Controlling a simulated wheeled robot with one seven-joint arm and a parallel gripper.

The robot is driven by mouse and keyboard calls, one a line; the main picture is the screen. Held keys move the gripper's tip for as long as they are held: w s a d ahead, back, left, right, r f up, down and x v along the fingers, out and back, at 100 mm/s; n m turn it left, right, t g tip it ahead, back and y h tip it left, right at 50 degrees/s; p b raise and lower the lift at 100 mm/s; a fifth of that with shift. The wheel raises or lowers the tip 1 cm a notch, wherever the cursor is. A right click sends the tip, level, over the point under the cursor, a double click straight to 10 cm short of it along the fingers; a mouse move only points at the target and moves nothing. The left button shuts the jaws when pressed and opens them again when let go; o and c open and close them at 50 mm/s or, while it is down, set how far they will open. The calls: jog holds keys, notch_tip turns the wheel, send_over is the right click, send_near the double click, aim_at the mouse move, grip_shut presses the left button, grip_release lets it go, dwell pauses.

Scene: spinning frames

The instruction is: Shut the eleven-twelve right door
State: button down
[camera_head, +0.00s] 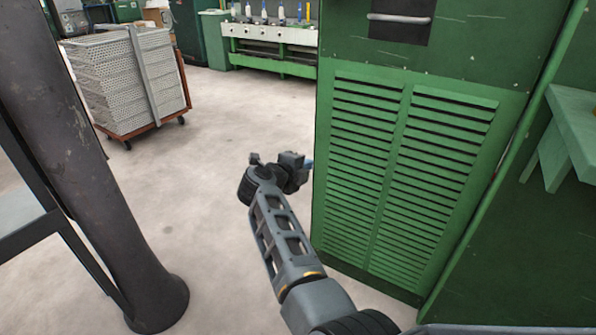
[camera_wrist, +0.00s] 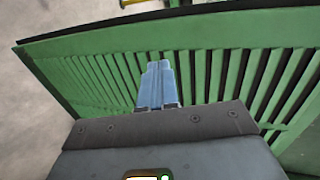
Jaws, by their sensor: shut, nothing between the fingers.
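A green louvred door panel (camera_head: 408,180) stands upright in the head view, with a pale bar handle (camera_head: 399,18) on a dark plate near its top. I see no readable number on it. My gripper (camera_head: 307,164) is low beside the panel's left edge, its blue fingertips pointing towards it. In the wrist view the shut blue fingers (camera_wrist: 158,85) lie in front of the louvred panel (camera_wrist: 100,75), with nothing between them. Whether the fingertips touch it, I cannot tell. The panel's dark edge (camera_wrist: 60,38) runs across the upper wrist view, with floor beyond.
A dark round column (camera_head: 95,170) stands at the left. A cart with stacked perforated grey panels (camera_head: 110,85) is behind it. A green machine with bobbins (camera_head: 270,45) stands at the back. A green bracket (camera_head: 570,130) juts out at right. The floor left of the panel is clear.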

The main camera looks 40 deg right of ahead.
aim_at(324, 153)
jog(key=x, duration=0.2)
jog(key=b+x, duration=0.1)
jog(key=x, duration=0.1)
jog(key=b+x, duration=0.1)
jog(key=x, duration=0.2)
jog(key=shift+d+r, duration=0.2)
jog(key=shift+r, duration=0.1)
jog(key=shift+w+d+r, duration=0.1)
jog(key=shift+w+d, duration=0.1)
jog(key=shift+d, duration=0.3)
